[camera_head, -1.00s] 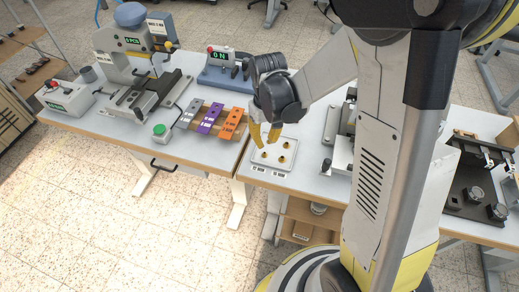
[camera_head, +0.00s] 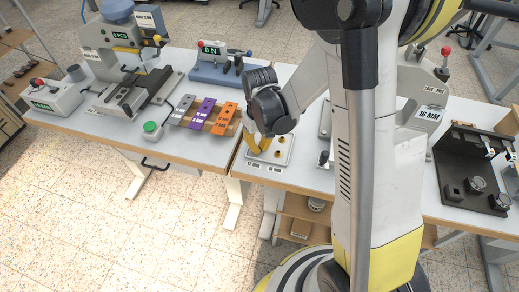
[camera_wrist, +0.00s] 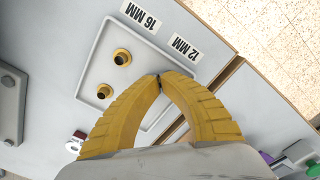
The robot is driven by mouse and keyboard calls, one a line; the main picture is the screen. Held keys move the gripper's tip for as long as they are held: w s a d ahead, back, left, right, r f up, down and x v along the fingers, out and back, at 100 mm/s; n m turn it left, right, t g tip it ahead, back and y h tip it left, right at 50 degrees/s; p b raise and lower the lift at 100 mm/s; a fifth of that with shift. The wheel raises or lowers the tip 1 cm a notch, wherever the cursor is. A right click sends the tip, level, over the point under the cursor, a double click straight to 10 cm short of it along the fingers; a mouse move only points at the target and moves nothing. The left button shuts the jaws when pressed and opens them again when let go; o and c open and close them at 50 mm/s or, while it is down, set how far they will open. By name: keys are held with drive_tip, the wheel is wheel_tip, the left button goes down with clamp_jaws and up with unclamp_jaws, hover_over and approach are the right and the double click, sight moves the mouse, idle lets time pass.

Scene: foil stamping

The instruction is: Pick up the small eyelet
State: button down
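A pale tray (camera_head: 286,161) lies near the table's front edge, with "12 MM" and "16 MM" labels in front. It also shows in the wrist view (camera_wrist: 92,58). Two brass eyelets stand upright on its 16 MM side, the front one (camera_wrist: 122,57) and the rear one (camera_wrist: 104,91). My gripper (camera_wrist: 158,79) is over the 12 MM side, with its yellow fingertips almost together. A small dark piece shows between the tips, seemingly the small eyelet (camera_wrist: 158,82), mostly covered by them. In the head view my gripper (camera_head: 257,148) is low at the tray's left side.
Grey, purple and orange plates (camera_head: 204,115) lie left of the tray. A press marked 16 MM (camera_head: 430,112) stands to the right. A stamping press (camera_head: 125,50) and a green button (camera_head: 151,128) are on the left table. A dark fixture (camera_head: 470,170) is at far right.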

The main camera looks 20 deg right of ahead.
drive_tip(key=shift+r, duration=0.1)
idle(0.3)
wheel_tip(320, 180, up, 4)
drive_tip(key=shift+r+p, duration=0.2)
drive_tip(key=shift+p, duration=1.05)
drive_tip(key=s+d+r+p, duration=0.2)
drive_tip(key=d+r, duration=0.4)
drive_tip(key=d, duration=0.5)
drive_tip(key=shift+s+d+r+p, duration=0.15)
drive_tip(key=shift+d+r+p, duration=0.1)
drive_tip(key=shift+p, duration=0.5)
drive_tip(key=shift+r, duration=0.1)
drive_tip(key=shift+r+p, duration=1.05)
drive_tip(key=shift+r, duration=0.35)
wheel_tip(320, 180, up, 3)
drive_tip(key=shift+p, duration=1.1)
